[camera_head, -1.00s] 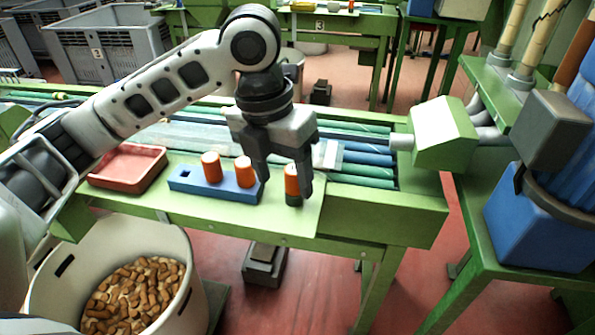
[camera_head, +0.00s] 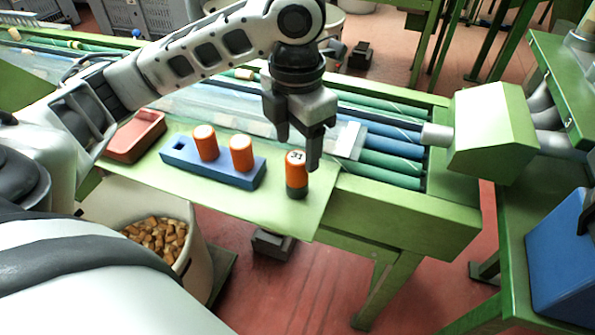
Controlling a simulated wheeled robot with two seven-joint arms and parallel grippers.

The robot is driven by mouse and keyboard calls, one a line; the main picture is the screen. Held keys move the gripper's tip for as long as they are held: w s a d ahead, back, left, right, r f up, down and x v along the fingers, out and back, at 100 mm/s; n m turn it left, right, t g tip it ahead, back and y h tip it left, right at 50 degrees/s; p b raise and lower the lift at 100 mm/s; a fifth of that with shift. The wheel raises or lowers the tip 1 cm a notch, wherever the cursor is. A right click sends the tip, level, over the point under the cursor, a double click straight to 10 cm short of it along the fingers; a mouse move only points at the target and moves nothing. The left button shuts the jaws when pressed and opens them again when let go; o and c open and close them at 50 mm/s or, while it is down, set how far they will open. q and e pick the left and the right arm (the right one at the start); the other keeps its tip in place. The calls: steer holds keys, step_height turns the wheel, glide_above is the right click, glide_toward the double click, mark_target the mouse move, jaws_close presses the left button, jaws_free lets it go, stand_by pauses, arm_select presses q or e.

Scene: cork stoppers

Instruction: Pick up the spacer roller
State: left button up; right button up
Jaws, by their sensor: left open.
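An orange roller with a dark lower end and "31" on its top (camera_head: 296,176) stands upright on the green table top, right of a blue block (camera_head: 212,163). I take it for the spacer roller. Two more orange rollers, left (camera_head: 205,142) and right (camera_head: 241,153), stand in the block. My left gripper (camera_head: 298,152) is open and empty, its fingers pointing down, above and just behind the top of the "31" roller. Its right finger comes close to the roller's right side; whether they touch I cannot tell. My right gripper is not in view.
A red tray (camera_head: 134,136) lies left of the block. Behind are conveyor rollers (camera_head: 380,137) with a green housing (camera_head: 492,130) at their right end. A white bin of corks (camera_head: 190,262) stands below the table. The table's front edge lies close before the roller.

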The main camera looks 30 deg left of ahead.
mark_target(297, 157)
arm_select(q)
steer(key=shift+w+a+f, duration=0.1)
steer(key=shift+f, duration=1.45)
steer(key=shift+w+a+f, duration=0.1)
steer(key=shift+f, duration=1.45)
steer(key=shift+c, duration=0.3)
steer(key=c, duration=1)
